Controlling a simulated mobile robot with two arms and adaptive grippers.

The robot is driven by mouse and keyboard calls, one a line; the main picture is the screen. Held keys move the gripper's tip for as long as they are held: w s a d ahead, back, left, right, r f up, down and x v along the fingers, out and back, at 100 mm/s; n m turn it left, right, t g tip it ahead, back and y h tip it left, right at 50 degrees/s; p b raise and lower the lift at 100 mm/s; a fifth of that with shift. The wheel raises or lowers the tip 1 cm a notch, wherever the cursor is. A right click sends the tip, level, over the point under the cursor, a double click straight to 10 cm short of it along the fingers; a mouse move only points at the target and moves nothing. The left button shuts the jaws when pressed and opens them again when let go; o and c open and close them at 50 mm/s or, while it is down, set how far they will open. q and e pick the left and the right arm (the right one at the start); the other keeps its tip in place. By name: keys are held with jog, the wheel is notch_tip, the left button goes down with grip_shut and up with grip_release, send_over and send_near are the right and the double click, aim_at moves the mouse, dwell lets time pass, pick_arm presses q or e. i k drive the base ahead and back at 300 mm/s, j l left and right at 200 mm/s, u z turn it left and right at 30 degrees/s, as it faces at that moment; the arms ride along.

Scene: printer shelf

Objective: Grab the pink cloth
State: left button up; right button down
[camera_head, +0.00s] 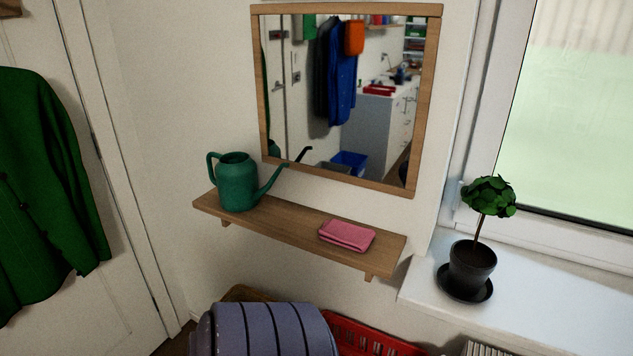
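The pink cloth (347,235) lies folded flat on the right part of a narrow wooden wall shelf (290,228). It is fully in view, and nothing covers it. Neither of my grippers shows in the head view.
A green watering can (237,183) stands on the shelf's left part, its spout pointing right. A framed mirror (345,188) hangs just above. A potted plant (472,268) stands on the windowsill (540,290) at right. A red crate (370,338) and a ribbed purple-grey object (265,330) are below.

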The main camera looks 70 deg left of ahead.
aim_at(357, 239)
jog(key=u, duration=2.15)
